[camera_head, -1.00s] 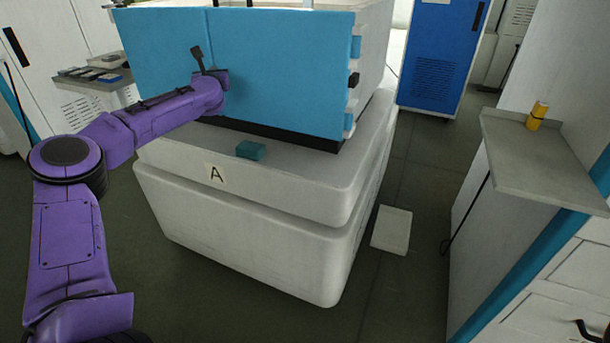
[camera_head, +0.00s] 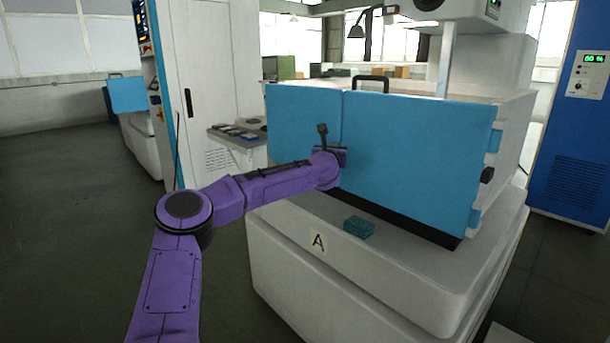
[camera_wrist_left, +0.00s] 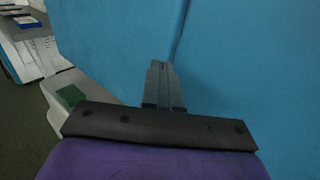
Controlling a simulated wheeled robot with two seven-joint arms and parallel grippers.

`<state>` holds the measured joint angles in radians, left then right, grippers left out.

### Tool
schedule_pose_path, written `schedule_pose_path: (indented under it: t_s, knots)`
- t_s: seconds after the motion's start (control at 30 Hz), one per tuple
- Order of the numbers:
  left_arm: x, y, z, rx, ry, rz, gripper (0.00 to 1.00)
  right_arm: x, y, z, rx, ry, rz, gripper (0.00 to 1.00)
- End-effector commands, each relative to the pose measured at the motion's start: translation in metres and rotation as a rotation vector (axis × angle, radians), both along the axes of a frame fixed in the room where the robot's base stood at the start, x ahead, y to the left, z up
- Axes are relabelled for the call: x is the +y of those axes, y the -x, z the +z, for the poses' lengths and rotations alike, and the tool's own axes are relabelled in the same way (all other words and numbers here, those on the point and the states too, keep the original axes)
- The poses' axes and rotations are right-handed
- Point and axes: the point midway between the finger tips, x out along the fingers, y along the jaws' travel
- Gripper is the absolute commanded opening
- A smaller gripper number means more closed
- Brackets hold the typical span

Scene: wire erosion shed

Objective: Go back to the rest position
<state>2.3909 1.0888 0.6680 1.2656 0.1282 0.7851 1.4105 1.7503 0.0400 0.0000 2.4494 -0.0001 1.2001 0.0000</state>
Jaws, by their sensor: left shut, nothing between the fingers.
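My left arm is purple. In the head view it comes in from the lower left, and its wrist is in front of the blue doors (camera_head: 415,160) of a white machine. My left gripper (camera_wrist_left: 164,72) shows in the left wrist view with its dark fingers together, nothing between them. The fingers point at the blue doors, close to the seam. Whether they touch the doors I cannot tell. In the head view the wrist hides most of the fingers. My right gripper is in no view.
A teal block (camera_head: 359,227) lies on the white machine base (camera_head: 400,265) by the "A" label. A grey shelf (camera_head: 238,137) with small items stands behind my arm. A blue cabinet (camera_head: 570,130) is at the right. Open floor (camera_head: 70,240) lies at the left.

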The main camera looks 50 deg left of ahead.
Motion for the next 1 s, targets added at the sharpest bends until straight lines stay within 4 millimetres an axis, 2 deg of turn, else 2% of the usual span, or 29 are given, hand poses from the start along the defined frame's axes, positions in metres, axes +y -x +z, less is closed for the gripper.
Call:
schedule_pose_path:
  t_s: [0.03,0.2,0.4,0.57,0.87,1.0]
  knots:
    - [0.000,0.014,-0.002,-0.007,0.009,0.000,0.00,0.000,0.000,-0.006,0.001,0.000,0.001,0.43]
    - [-0.004,0.057,-0.004,-0.006,0.013,-0.002,0.00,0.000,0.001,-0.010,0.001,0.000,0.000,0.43]
    - [-0.005,0.090,-0.005,0.001,0.010,-0.001,0.00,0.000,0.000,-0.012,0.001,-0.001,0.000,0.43]
    - [-0.006,0.098,-0.005,0.006,0.006,-0.001,0.00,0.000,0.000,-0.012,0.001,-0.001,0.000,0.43]
    - [-0.007,0.098,-0.006,0.008,0.004,-0.002,0.00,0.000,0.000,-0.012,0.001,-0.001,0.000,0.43]
    - [-0.011,0.099,-0.008,0.103,-0.105,-0.001,0.00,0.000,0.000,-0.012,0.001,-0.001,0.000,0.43]
